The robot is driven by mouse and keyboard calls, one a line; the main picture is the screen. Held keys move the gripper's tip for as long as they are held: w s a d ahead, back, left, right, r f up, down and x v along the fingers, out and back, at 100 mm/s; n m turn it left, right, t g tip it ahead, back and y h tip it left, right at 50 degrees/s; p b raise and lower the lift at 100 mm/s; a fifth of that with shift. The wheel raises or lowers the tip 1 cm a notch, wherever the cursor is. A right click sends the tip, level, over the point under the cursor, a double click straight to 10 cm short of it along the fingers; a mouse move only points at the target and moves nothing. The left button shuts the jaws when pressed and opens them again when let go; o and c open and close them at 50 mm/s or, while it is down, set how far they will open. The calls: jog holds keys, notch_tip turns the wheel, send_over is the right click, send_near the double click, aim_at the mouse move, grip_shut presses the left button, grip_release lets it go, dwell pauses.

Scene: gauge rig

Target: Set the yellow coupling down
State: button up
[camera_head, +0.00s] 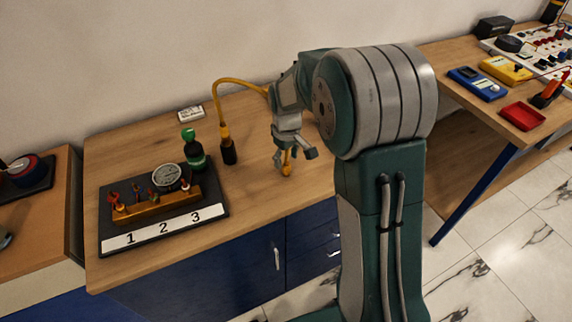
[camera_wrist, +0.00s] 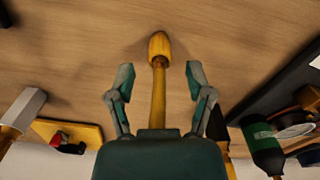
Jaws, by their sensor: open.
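The yellow coupling (camera_head: 287,171) is low at the table's front right part, under my gripper (camera_head: 291,152). In the wrist view the coupling (camera_wrist: 160,47) has a rounded end, with a thinner yellow stem running back between my fingers (camera_wrist: 160,72). The two fingers stand wide apart, one on each side of the stem, with gaps visible on both sides. The coupling's end lies just beyond the fingertips, over the wooden tabletop. It looks close to or on the wood, but I cannot tell if it touches.
The wooden table (camera_head: 130,165) holds a black board (camera_head: 110,241) numbered 1, 2, 3 with a gauge (camera_head: 166,177). A green-topped bottle (camera_head: 194,155) and a black holder (camera_head: 229,153) with a yellow hose (camera_head: 219,92) stand left of my gripper. Bare wood surrounds the coupling.

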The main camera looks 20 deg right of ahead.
aim_at(286, 160)
notch_tip(286, 160, up, 8)
jog(key=shift+f, duration=0.1)
jog(key=shift+s+r, duration=0.1)
jog(key=shift+r, duration=0.5)
jog(key=s+r+m+t, duration=0.2)
jog(key=s+r+t, duration=0.1)
jog(key=s+r, duration=0.75)
jog(key=s+f+m+t, duration=0.2)
jog(key=s+m, duration=0.1)
jog(key=s, duration=1.1)
jog(key=shift+s+t, duration=0.3)
jog(key=shift+s, duration=0.05)
